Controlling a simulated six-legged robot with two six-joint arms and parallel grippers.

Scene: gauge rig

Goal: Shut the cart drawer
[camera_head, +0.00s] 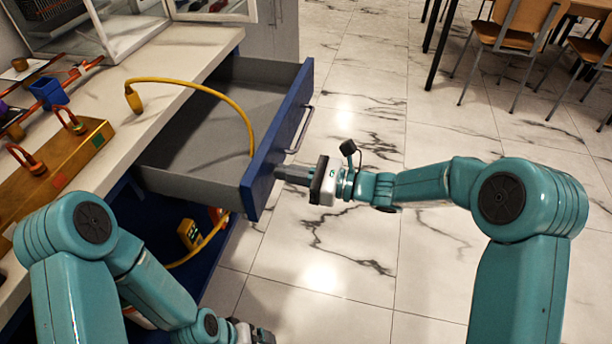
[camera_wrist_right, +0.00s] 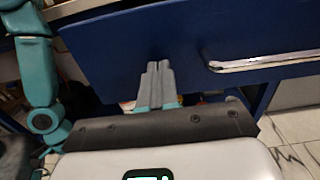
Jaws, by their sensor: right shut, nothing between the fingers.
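The cart drawer (camera_head: 200,135) stands open, its grey inside empty-looking and its blue front (camera_head: 270,150) facing right. A metal bar handle (camera_head: 299,130) is on the front; it also shows right of the fingers in the wrist view (camera_wrist_right: 265,62). My right gripper (camera_head: 279,171) is shut and empty. Its fingertips are at the outer face of the blue front, near the lower near end and off the handle; in the wrist view the closed fingers (camera_wrist_right: 158,68) point at the blue panel. Whether they touch it I cannot tell. My left gripper (camera_head: 255,335) is low at the bottom edge, mostly cut off.
A yellow cable (camera_head: 200,88) runs from the worktop (camera_head: 150,80) over the open drawer to its front's inner side. A yellow device (camera_head: 190,233) sits below the drawer. A wooden block with red shackles (camera_head: 60,160) lies on the worktop.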

